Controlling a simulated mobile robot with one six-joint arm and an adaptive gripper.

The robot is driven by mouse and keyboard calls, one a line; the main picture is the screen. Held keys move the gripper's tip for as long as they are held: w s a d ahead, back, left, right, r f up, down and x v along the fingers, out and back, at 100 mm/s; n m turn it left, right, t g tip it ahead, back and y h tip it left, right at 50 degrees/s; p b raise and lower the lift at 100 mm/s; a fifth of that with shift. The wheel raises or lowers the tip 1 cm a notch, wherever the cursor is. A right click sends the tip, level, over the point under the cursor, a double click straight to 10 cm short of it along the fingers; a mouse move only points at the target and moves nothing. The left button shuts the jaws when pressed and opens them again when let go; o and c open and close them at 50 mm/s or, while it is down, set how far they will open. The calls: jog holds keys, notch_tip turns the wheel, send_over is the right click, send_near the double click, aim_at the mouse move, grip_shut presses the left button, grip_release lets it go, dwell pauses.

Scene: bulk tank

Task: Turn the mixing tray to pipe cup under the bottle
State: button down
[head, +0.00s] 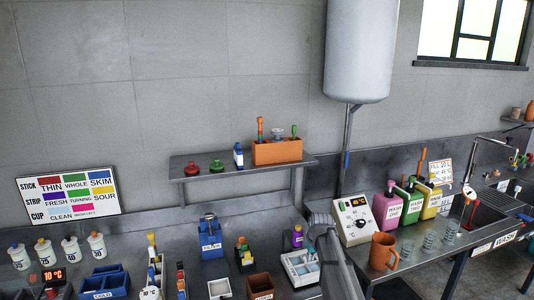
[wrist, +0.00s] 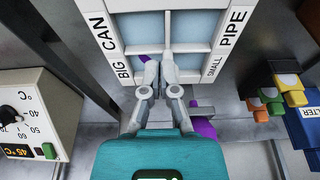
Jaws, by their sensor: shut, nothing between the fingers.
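The mixing tray (head: 288,262) is a white, divided tray on the steel bench in the head view. In the wrist view the tray (wrist: 167,50) fills the top middle, with grey-blue compartments and edge labels reading BIG CAN on the left and SMALL PIPE on the right. My gripper (wrist: 159,70) is shut and empty, its fingertips over the tray's near middle. A purple bottle (head: 297,238) stands behind the tray in the head view. In the wrist view a purple part (wrist: 205,126) shows beside my gripper, mostly hidden. Whether my fingertips touch the tray is unclear.
A white dial box (head: 354,218) stands right of the tray, with an orange jug (head: 384,252) in front of it. A blue filter box (head: 210,240) and stacked coloured pieces (head: 244,255) are to the left. A shelf (head: 235,168) hangs above the bench.

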jog(key=shift+s+a, duration=0.15)
jog(key=shift+a, duration=0.7)
dwell(0.9)
jog(key=shift+s, duration=0.4)
jog(key=shift+r, duration=0.15)
dwell(0.4)
jog(key=p+v, duration=0.2)
jog(key=p, duration=0.1)
jog(key=w+p+v, duration=0.1)
jog(key=p+v, duration=0.2)
jog(key=shift+a+r, duration=0.15)
jog(key=shift+r, duration=0.3)
jog(key=shift+w+d+r+p, duration=0.2)
jog(key=shift+d+r+p, duration=0.05)
jog(key=shift+d, duration=0.25)
jog(key=shift+w+d+r+p, duration=0.2)
jog(key=shift+d+p, duration=0.05)
jog(key=shift+d, duration=0.25)
jog(key=shift+f, duration=0.15)
jog(key=b+x, duration=0.3)
jog(key=s+b+x, duration=0.1)
jog(key=b+x, duration=0.2)
jog(key=b, duration=0.1)
jog(key=shift+s+d+f, duration=0.1)
jog(key=shift+d+f, duration=0.1)
jog(key=shift+f, duration=0.2)
